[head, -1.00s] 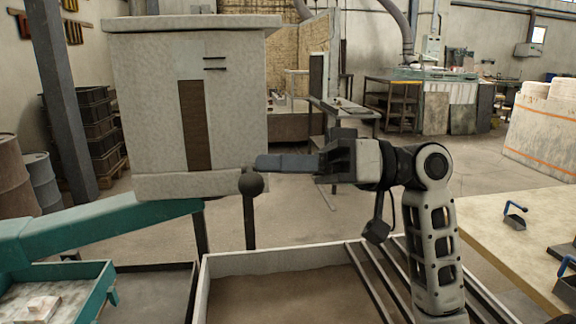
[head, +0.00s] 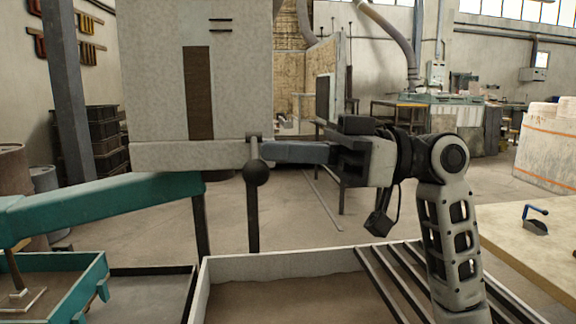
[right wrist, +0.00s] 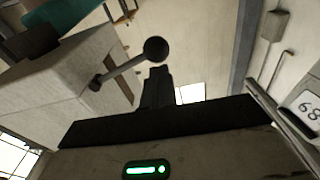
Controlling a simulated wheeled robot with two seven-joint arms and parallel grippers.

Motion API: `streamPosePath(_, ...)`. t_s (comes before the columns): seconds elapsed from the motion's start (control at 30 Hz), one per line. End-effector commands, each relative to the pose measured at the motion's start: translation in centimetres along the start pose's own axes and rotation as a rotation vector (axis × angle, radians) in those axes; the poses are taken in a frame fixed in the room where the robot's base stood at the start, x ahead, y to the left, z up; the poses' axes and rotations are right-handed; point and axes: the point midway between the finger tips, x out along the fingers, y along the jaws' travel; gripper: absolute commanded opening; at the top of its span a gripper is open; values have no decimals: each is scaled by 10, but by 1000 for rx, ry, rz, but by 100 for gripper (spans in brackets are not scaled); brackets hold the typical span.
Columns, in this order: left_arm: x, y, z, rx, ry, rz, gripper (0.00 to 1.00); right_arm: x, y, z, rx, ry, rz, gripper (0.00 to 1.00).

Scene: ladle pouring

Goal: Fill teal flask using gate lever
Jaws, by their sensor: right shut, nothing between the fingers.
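The teal flask (head: 85,295) is an open box at the lower left, partly cut off, with a small pale block and upright post inside. My left gripper is out of view.
A teal beam (head: 110,205) runs from the left edge to below the hopper. A pale-walled sand bin (head: 290,264) with dark rails (head: 385,285) lies in front. A wooden table (head: 525,240) with a blue-handled tool (head: 535,220) stands at right. Open floor lies behind.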

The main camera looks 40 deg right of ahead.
Motion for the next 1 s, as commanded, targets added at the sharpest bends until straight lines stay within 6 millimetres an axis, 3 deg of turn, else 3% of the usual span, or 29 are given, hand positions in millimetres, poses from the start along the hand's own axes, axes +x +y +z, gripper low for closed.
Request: streamPosePath(1.0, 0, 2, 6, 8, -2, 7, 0, 0, 0, 4, -28, -6, -3, 0)
